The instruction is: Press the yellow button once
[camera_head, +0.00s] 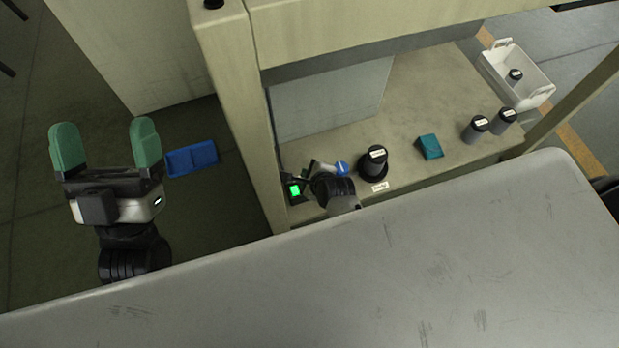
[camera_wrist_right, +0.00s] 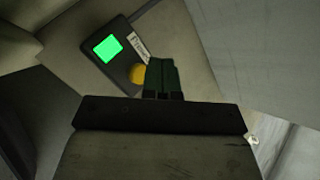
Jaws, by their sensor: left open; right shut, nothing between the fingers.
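The yellow button (camera_wrist_right: 137,74) is on a dark control box (camera_wrist_right: 120,57) in the right wrist view, partly hidden behind my right gripper (camera_wrist_right: 161,66). That gripper's green fingers are shut and empty, and their tips overlap the button's right edge in the picture. I cannot tell whether they touch it. The box has a lit green square (camera_wrist_right: 107,48) and a white label (camera_wrist_right: 138,45). In the head view the green square (camera_head: 294,190) shows beside my right gripper (camera_head: 310,168), and the button is hidden. My left gripper (camera_head: 105,150) is open and empty, over the floor at left.
A pale post (camera_head: 240,110) stands left of the box. A dark round-based piece (camera_head: 373,166), a teal block (camera_head: 430,146) and black-capped containers (camera_head: 475,128) stand on the shelf (camera_head: 425,95). A white bin (camera_head: 516,75) is farther right. A blue tray (camera_head: 191,158) lies on the floor.

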